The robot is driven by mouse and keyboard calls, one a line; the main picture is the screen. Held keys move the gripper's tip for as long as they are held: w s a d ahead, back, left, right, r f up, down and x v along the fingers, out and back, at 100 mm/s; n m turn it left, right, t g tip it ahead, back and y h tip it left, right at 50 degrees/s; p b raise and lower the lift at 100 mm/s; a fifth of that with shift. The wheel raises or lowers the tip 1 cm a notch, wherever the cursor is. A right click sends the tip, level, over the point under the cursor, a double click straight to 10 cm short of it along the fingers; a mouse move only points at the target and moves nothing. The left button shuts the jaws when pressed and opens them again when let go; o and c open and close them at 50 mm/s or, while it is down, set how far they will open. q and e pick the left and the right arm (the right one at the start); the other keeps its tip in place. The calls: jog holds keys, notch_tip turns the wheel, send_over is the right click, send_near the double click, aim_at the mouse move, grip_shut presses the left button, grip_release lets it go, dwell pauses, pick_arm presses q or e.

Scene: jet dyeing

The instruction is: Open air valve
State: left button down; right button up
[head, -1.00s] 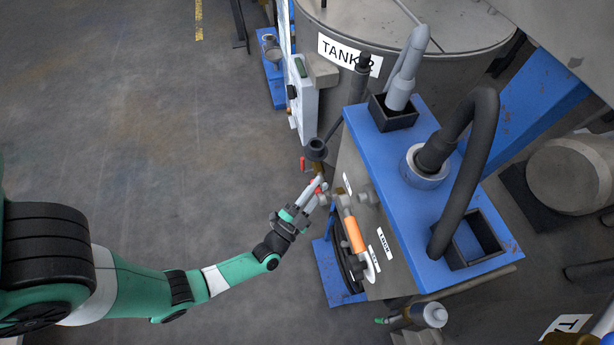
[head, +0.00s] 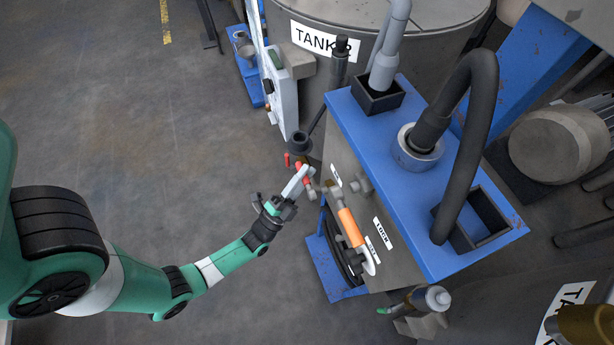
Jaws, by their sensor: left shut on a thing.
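My left gripper (head: 304,173) reaches in from the left to the near left side of the blue-topped machine. Its pale fingers are shut on a small red valve handle (head: 302,166), partly hidden by the fingers. The handle is on small pipe fittings below a dark round cup-like pipe end (head: 299,143). A second small red part (head: 287,160) shows just left of it. I cannot read a label that names the air valve. My right gripper is out of view.
An orange lever (head: 351,229) sits close right of my left gripper, on the machine's labelled side. The blue machine top (head: 352,125) carries thick hoses. TANK 2 (head: 400,55) stands behind. A control box (head: 290,95) is at the back. The floor at left is clear.

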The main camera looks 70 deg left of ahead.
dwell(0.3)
pick_arm(q)
jog(key=c, duration=0.8)
grip_release()
jog(key=shift+o, duration=0.2)
jog(key=b+v, duration=0.1)
jog(key=v, duration=1)
jog(key=shift+s+f, duration=0.2)
jog(key=shift+s, duration=0.05)
